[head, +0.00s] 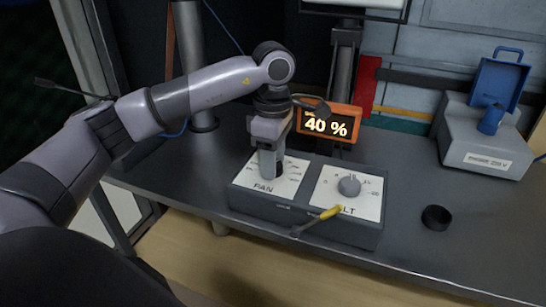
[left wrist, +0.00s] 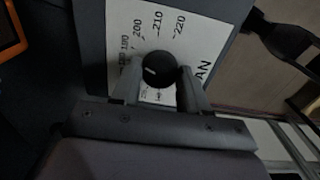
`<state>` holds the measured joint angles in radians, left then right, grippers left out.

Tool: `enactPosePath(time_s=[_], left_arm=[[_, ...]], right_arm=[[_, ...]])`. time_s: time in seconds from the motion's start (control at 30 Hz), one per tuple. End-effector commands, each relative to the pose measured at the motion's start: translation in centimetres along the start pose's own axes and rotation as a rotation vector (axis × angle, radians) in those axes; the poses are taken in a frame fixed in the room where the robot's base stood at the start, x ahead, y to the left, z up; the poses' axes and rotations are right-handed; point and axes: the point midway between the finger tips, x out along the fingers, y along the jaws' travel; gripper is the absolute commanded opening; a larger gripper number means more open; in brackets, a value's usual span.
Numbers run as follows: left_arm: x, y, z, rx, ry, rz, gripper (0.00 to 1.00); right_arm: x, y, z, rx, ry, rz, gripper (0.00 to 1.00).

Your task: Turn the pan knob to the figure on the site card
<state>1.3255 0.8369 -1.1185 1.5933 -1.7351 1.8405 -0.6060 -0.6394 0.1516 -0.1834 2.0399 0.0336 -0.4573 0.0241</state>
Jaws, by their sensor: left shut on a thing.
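The pan knob (left wrist: 160,69) is round and black with a white pointer line. It stands on the white PAN dial plate (head: 288,184) at the left of a grey control box (head: 300,222). In the left wrist view the dial figures 200, 210 and 220 read clearly; others are small or partly hidden. My left gripper (head: 270,168) reaches down onto the PAN plate, its two fingers shut on either side of the knob. The pointer line faces the lower-numbered side, left in the wrist view. An orange-framed display (head: 329,123) reads "40 %". No site card is clearly visible. My right gripper is not in view.
A second knob (head: 349,186) sits on the tilt plate beside it. A grey case (head: 485,140) with blue parts stands at the back right.

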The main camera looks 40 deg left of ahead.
Motion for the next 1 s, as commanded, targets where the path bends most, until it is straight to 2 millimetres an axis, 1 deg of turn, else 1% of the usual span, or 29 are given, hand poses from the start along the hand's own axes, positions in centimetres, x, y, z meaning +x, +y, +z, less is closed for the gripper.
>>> enactPosePath(time_s=[0.2,0.7,1.0], left_arm=[[-0.14,-0.02,0.05,-0.153,-0.002,-0.002,0.14],[-0.17,0.02,0.08,-0.581,-0.004,-0.001,0.14],[-0.14,0.05,0.08,-0.739,-0.004,0.001,0.14]], right_arm=[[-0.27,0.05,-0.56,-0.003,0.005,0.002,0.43],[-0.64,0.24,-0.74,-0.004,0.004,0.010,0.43],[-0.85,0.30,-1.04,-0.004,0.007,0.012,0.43]])
